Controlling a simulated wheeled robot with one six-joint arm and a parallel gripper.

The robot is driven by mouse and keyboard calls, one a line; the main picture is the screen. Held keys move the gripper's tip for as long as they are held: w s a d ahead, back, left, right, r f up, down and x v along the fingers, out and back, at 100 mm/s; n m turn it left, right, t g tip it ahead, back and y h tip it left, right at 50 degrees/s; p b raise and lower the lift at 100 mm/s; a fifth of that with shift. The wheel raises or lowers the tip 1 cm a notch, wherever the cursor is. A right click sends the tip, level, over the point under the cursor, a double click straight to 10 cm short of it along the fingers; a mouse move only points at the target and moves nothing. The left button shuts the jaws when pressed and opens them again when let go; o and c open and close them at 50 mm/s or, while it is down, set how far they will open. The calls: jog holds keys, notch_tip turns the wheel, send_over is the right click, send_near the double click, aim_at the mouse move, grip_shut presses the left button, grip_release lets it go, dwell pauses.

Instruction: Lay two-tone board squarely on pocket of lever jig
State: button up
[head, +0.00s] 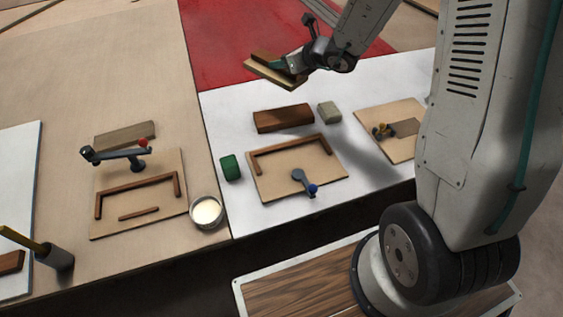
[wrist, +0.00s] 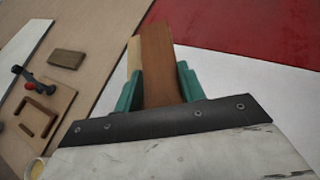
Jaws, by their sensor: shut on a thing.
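My gripper (head: 284,64) is shut on the two-tone board (head: 264,72), held in the air above the far part of the bench. In the wrist view the board (wrist: 157,55) shows a brown face and a pale tan strip between green fingers. Two jigs have levers. The left jig (head: 108,222) has brown fence strips, a loose-looking strip inside and a dark lever with a red knob (head: 143,142). The middle jig (head: 265,188) has a brown corner fence and a short grey lever with a blue knob (head: 313,189). Both pockets look empty of boards.
A brown block (head: 283,118), grey-green block (head: 329,112) and green block (head: 231,168) surround the middle jig. A cup (head: 206,212) stands between the jigs. A third jig (head: 385,145) is at right. A plank (head: 125,135) lies behind the left jig.

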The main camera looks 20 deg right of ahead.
jog(key=s+a+f+n+g+y, duration=0.3)
jog(key=s+n+g+y, duration=0.2)
jog(key=s+n, duration=0.15)
jog(key=n+g+y, duration=0.1)
jog(key=n+g, duration=0.5)
send_over(298, 153)
notch_tip(298, 153, down, 8)
jog(key=shift+s+r, duration=0.1)
jog(key=shift+r, duration=0.05)
jog(key=shift+f, duration=2.2)
jog(key=shift+f, duration=0.1)
jog(key=o, duration=1.1)
